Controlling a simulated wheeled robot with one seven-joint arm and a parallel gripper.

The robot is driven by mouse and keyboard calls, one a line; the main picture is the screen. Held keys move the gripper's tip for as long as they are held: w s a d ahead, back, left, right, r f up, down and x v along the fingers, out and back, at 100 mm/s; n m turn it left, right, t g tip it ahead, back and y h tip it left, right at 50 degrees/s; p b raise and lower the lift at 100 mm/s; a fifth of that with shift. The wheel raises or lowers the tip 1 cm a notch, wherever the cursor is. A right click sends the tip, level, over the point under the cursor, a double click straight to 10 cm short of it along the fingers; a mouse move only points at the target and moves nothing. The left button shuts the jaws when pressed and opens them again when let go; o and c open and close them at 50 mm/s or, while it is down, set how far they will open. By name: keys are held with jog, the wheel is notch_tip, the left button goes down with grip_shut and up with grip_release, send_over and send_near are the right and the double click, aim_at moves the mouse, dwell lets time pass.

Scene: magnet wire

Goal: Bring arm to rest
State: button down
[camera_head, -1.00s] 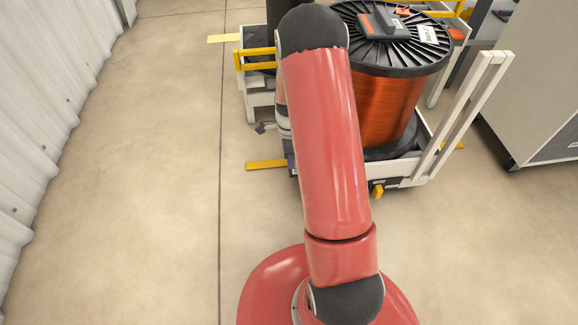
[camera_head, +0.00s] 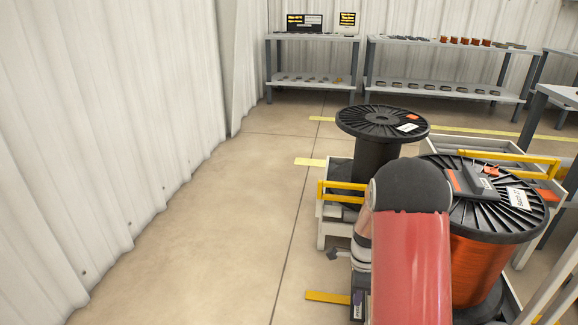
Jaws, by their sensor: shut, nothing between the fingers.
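My red arm (camera_head: 411,265) rises from the bottom of the head view to a dark rounded elbow joint (camera_head: 410,186). A lighter forearm section (camera_head: 362,240) hangs down behind it, just left of the upper arm. My gripper cannot be made out; the arm's far end is hidden behind the upper arm. A small dark piece (camera_head: 334,254) shows left of the forearm, and I cannot tell what it belongs to.
A copper-wire spool (camera_head: 478,268) stands right of the elbow, partly covered by my arm. A black-flanged spool (camera_head: 376,152) stands behind. Yellow cart rails (camera_head: 342,186) are near the elbow. Floor (camera_head: 215,250) on the left is clear up to the corrugated wall (camera_head: 95,140).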

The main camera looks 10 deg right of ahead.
jog(key=s+a+r+n+t+p, duration=0.25)
jog(key=r+n, duration=0.25)
jog(key=r, duration=0.7)
jog(key=s+a+r+n+t+p, duration=0.15)
jog(key=s+a+r+n, duration=0.3)
jog(key=r, duration=0.75)
jog(key=s+a+r+n+t+p, duration=0.3)
jog(key=s+r+n+p, duration=0.1)
jog(key=s+r+n, duration=0.8)
jog(key=shift+s+a+t+h, duration=0.3)
jog(key=shift+s+a, duration=0.05)
jog(key=shift+s, duration=0.2)
